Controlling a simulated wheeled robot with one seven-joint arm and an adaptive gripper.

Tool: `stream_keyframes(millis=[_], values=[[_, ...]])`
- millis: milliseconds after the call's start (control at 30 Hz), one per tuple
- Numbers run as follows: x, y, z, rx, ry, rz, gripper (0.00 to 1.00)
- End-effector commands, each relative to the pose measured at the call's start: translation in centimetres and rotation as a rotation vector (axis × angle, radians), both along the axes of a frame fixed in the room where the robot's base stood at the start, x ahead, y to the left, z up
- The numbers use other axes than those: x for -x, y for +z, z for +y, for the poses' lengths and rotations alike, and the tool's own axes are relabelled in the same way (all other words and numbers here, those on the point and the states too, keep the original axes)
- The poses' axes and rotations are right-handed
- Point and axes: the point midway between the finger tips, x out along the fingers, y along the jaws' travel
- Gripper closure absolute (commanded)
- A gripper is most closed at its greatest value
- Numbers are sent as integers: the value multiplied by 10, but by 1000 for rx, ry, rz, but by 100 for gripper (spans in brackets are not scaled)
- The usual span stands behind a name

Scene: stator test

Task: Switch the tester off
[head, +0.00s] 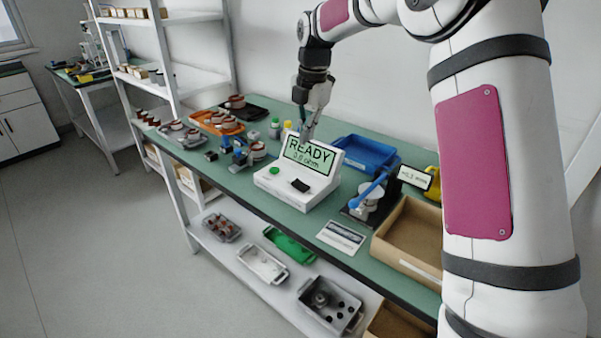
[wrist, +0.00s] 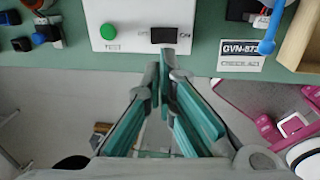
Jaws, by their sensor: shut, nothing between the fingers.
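The tester (head: 297,177) is a white box on the green bench. Its lit screen (head: 309,152) reads READY with a smaller ohm line below. A green button (head: 274,170) and a black rocker switch (head: 300,185) are on its front panel. In the wrist view the green TEST button (wrist: 108,31) is left of the switch (wrist: 164,35), which has ON marked at its right. Which side is pressed cannot be told. My gripper (head: 305,137) is shut and empty, seen at the screen's top edge.
A blue tray (head: 364,155) lies behind the tester. A blue-handled fixture (head: 368,196) and a cardboard box (head: 408,236) stand to the right. A printed card (head: 341,236) lies at the bench front. Small blue parts (head: 238,152) and orange trays (head: 217,123) are to the left.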

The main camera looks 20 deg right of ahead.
Motion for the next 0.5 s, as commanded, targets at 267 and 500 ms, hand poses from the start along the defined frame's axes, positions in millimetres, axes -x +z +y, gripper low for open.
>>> stream_keyframes(millis=[267, 500], values=[[0, 2, 0, 1, 0, 1, 100], [-1, -12, 1, 1, 0, 4, 100]])
